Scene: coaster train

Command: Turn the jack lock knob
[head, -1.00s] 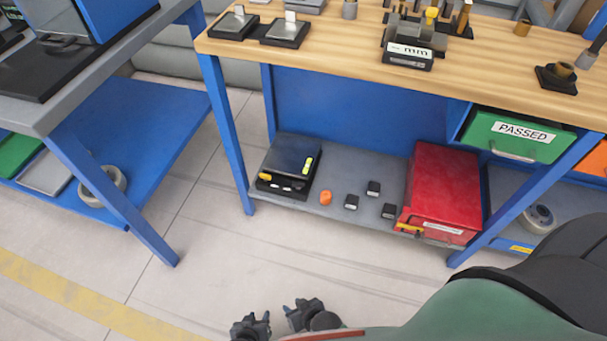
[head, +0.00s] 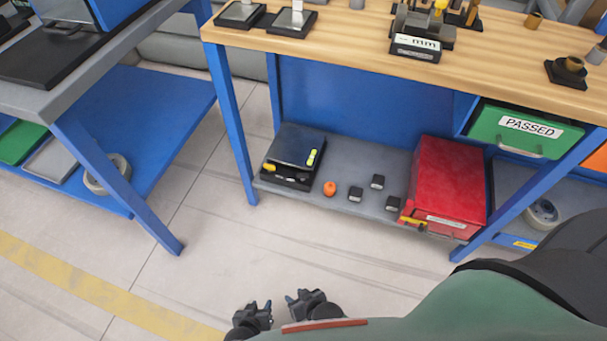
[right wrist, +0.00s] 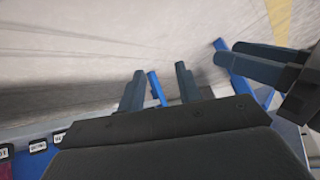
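I cannot make out for certain which part is the jack lock knob. A small orange knob-like piece (head: 329,189) sits on the grey lower shelf (head: 350,153) of the wooden-topped bench. Left of it is a flat black device (head: 296,148) with yellow parts on its front and top. My left gripper (head: 254,307) and right gripper (head: 303,296) are low at the bottom of the head view, over the floor, well short of the shelf. Both look open and empty. In the right wrist view the right gripper's fingers (right wrist: 160,85) stand apart; the left gripper (right wrist: 240,55) is beside it.
Several small black blocks (head: 377,181) and a red box (head: 447,185) share the shelf. Blue bench legs (head: 230,120) flank it. A second table (head: 75,100) stands left. A green PASSED bin (head: 522,131) hangs right. The floor before the shelf is clear.

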